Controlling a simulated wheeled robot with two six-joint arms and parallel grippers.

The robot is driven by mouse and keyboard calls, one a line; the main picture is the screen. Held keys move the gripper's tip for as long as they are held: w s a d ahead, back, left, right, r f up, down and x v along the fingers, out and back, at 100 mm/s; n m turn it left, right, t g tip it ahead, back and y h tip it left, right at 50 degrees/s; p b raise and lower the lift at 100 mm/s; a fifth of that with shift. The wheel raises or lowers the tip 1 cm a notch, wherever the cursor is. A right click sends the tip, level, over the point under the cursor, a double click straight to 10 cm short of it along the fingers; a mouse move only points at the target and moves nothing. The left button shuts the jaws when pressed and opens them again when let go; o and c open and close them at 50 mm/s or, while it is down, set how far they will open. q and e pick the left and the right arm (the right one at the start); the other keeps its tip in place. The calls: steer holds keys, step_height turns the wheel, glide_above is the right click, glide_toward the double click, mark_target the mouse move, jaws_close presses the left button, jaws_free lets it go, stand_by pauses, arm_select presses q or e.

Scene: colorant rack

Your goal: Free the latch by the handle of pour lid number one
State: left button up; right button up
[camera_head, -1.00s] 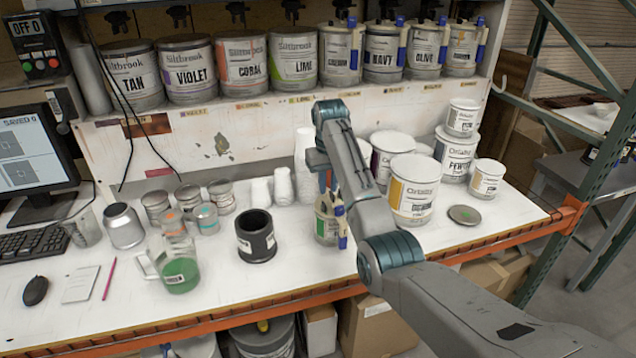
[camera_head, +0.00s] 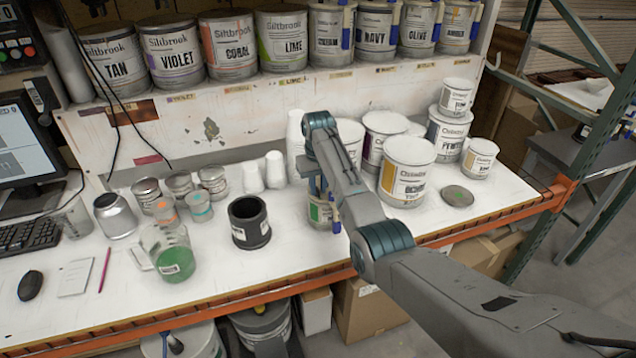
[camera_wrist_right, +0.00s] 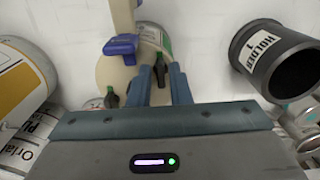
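A small can with a beige pour lid (camera_wrist_right: 118,72) stands on the bench; in the head view the can (camera_head: 320,214) is partly hidden by my right arm. The lid carries a blue handle part (camera_wrist_right: 120,45) and two small dark knobs, one of them a latch knob (camera_wrist_right: 160,70) and the other at its left side (camera_wrist_right: 112,98). My right gripper (camera_wrist_right: 160,76) is over the lid with its teal fingers apart, one on each side of the latch knob. I cannot tell if they touch it. My left gripper is not in view.
A black holder marked 1 (camera_head: 249,222) stands left of the can. A large white paint can (camera_head: 407,172) stands close on the right. A jug with green liquid (camera_head: 172,258) and small tins are further left. Bare bench lies in front.

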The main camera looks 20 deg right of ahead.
steer(key=shift+f, duration=0.1)
jaws_close()
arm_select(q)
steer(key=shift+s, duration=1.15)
